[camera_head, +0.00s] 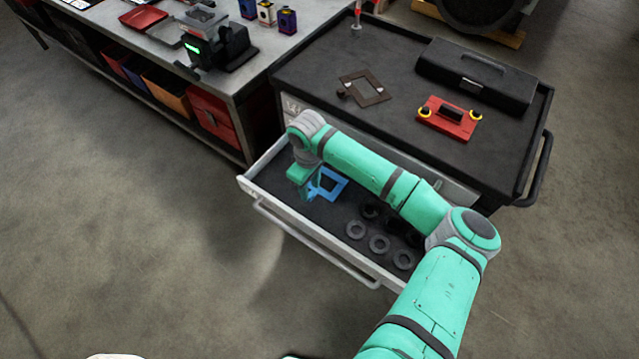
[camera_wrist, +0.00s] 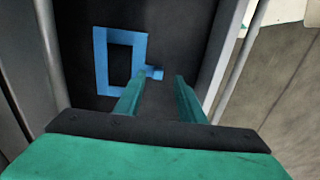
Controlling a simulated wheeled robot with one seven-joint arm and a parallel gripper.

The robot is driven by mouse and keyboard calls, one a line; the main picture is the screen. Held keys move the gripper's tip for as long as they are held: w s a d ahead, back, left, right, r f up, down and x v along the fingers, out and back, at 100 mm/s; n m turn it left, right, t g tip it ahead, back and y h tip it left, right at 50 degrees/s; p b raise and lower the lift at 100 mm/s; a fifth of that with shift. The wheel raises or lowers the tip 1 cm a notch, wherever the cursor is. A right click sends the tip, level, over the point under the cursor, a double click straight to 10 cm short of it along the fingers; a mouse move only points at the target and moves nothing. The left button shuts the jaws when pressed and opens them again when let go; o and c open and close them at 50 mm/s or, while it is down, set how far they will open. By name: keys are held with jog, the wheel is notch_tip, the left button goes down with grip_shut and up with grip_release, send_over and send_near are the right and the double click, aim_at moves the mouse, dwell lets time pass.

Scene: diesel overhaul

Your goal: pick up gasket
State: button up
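A blue rectangular frame, the gasket (camera_head: 336,187), lies in the open drawer (camera_head: 276,197) of the black cart. In the wrist view the gasket (camera_wrist: 101,62) lies flat on the dark drawer floor, with a small tab on its right side. My gripper (camera_wrist: 160,85) is open and empty, its two green fingers apart. The tab shows just beyond the gap between the fingertips; I cannot tell the height between them. In the head view my gripper (camera_head: 309,192) is over the drawer's left part and covers some of the gasket.
Several dark rings (camera_head: 379,243) lie in the drawer to the right. On the cart top (camera_head: 420,140) are a brown frame with an opening (camera_head: 374,96), a red block with yellow ends (camera_head: 449,118) and a black toolbox (camera_head: 477,74). A workbench (camera_head: 262,70) stands at the left.

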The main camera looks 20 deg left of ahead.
aim_at(311, 196)
jog(key=f, duration=0.4)
jog(key=shift+w+f, duration=0.1)
jog(key=shift+w, duration=0.15)
grip_shut()
jog(key=shift+r, duration=0.2)
